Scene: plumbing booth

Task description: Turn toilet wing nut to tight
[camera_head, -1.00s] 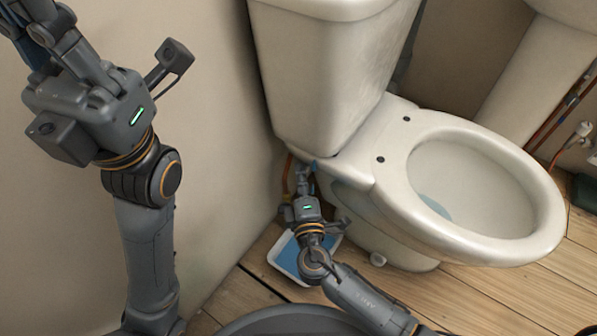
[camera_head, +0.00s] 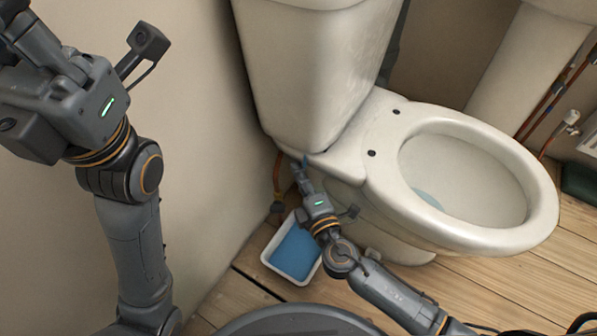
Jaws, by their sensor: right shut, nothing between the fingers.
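The white toilet has a tank (camera_head: 310,75) and a bowl (camera_head: 372,180). A small blue piece (camera_head: 306,160), probably the wing nut, shows at the underside of the tank, just left of the bowl's back. My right gripper (camera_head: 301,168) reaches up under the tank, its fingertips close to the blue piece. It is shut with nothing between its fingers. Whether it touches the piece is too small to tell. My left gripper (camera_head: 20,30) is at the upper left, far from the toilet; its fingertips are cut off or unclear.
A white tray (camera_head: 268,262) with blue inside lies on the wooden floor below my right gripper. A hose (camera_head: 277,180) hangs along the wall left of the toilet. A sink pedestal (camera_head: 520,60) and pipes (camera_head: 545,105) stand at the right. The beige wall is close on the left.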

